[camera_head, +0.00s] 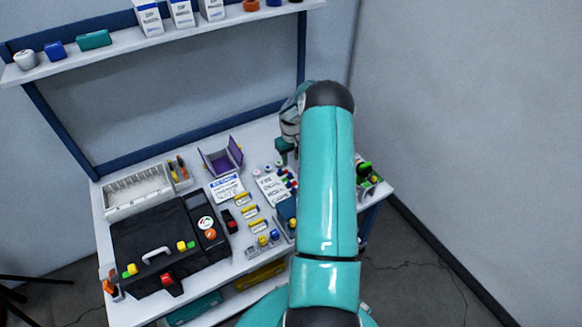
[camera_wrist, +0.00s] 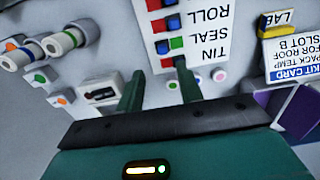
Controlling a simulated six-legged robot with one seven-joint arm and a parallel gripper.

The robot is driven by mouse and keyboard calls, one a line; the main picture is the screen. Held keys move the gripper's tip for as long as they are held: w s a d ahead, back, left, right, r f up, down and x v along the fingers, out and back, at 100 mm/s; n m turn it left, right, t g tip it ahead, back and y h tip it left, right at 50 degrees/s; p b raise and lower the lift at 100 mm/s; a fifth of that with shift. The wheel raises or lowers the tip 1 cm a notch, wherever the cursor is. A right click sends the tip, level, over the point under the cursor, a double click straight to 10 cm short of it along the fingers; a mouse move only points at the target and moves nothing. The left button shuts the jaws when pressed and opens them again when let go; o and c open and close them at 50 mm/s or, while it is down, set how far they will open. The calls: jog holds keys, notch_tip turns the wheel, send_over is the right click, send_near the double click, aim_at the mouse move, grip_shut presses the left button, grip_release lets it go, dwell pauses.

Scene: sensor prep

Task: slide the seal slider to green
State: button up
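The label panel (camera_wrist: 198,50) shows upside down in the wrist view, with rows TIN, SEAL and ROLL and coloured blocks beside them. In the head view the panel (camera_head: 268,187) lies on the bench, with my gripper (camera_head: 284,150) partly hidden by my arm.
In the wrist view, white cylinders (camera_wrist: 52,45) stand left and a kit card (camera_wrist: 293,60) stands right. The head view shows a black case (camera_head: 165,245), a purple open box (camera_head: 220,157) and yellow-marked parts (camera_head: 250,212) on the crowded bench, under a shelf (camera_head: 110,43).

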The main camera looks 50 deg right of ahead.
jog(key=shift+r, duration=2.8)
jog(key=a+r+n+t+h, duration=0.2)
jog(key=a+r, duration=2.2)
jog(key=r, duration=0.2)
jog(key=s+a+r+t+y, duration=0.1)
jog(key=s+a+r, duration=0.3)
jog(key=s+a, duration=0.6)
jog(key=s+a+r+n+t+y, duration=0.1)
jog(key=s+a+r, duration=0.3)
jog(key=s+a, duration=0.6)
jog(key=shift+s+a+n+t, duration=0.3)
jog(key=shift+s+a+t, duration=0.05)
jog(key=shift+a+t, duration=0.45)
jog(key=shift+r, duration=0.1)
